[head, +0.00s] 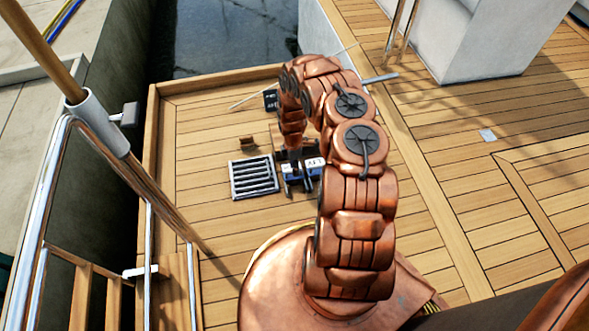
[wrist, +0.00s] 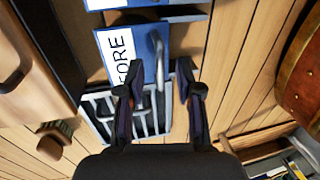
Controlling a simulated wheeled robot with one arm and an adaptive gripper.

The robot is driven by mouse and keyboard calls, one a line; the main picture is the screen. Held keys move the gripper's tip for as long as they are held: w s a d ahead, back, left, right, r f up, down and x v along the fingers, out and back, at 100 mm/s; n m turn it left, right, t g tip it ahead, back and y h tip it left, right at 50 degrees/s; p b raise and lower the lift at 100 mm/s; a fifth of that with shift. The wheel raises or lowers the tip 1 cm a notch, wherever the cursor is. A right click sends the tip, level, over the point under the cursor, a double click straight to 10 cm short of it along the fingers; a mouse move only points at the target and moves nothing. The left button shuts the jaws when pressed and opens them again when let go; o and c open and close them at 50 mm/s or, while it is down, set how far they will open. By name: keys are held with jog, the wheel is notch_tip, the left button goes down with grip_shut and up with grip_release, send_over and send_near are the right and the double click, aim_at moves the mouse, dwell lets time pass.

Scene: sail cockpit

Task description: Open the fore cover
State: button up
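The blue fore cover (wrist: 145,45) shows in the wrist view with a white label reading "FORE" and a silver bar handle (wrist: 158,60). My gripper (wrist: 157,85) is open, its two dark fingers on either side of the handle's lower end in the picture. I see nothing gripped; whether the fingertips are level with the handle is unclear. In the head view, blue parts with white labels (head: 302,175) lie below my gripper, partly hidden by my arm. Which of them is the fore cover is too small to tell there.
A slatted grate (head: 253,177) lies in the deck left of the blue parts. A small brown block (head: 246,143) and a black labelled item (head: 270,100) are farther back. Metal rails (head: 150,260) stand at the left. Planked deck at right (head: 480,160) is mostly clear.

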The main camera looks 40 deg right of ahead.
jog(key=shift+f, duration=0.1)
grip_shut()
dwell(0.7)
